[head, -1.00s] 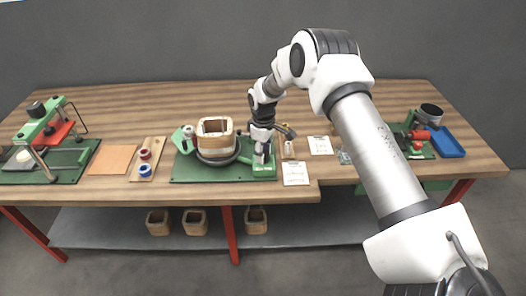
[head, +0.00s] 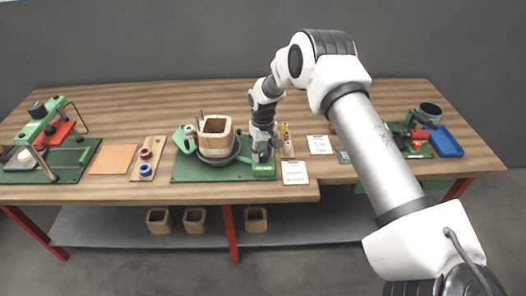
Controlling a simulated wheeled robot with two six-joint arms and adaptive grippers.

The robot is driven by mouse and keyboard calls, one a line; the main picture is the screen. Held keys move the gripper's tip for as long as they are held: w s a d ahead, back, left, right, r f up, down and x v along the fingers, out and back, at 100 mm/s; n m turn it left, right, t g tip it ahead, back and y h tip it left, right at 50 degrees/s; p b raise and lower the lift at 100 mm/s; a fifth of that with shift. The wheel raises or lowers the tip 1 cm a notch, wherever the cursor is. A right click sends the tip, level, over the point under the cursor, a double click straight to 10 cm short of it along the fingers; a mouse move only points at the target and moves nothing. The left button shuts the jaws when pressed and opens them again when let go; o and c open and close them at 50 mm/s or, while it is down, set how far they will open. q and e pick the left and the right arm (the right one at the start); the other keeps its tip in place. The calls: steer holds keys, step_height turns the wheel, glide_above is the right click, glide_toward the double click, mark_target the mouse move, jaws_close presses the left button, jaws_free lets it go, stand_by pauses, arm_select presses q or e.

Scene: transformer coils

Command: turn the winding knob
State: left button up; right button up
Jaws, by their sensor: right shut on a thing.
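The winder stands on a green base plate (head: 190,175) in the middle of the bench. It carries a square wooden coil former (head: 215,145) on a dark round seat. A green arm (head: 243,160) runs from this seat to the right end of the plate. My right gripper (head: 262,152) points down at that right end and is shut on the winding knob, which the fingers mostly hide. My left gripper is not in view.
A spool board (head: 147,165) and a green press (head: 45,140) stand to the left. White cards (head: 295,173) lie close to the right of the winder. A blue tray (head: 446,142) is at the far right. The bench behind the winder is clear.

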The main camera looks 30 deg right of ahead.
mark_target(263, 153)
steer(key=shift+m, duration=0.4)
stand_by(1.3)
steer(key=o, duration=1.1)
steer(key=shift+r, duration=0.1)
step_height(263, 153, up, 12)
steer(key=shift+f, duration=0.1)
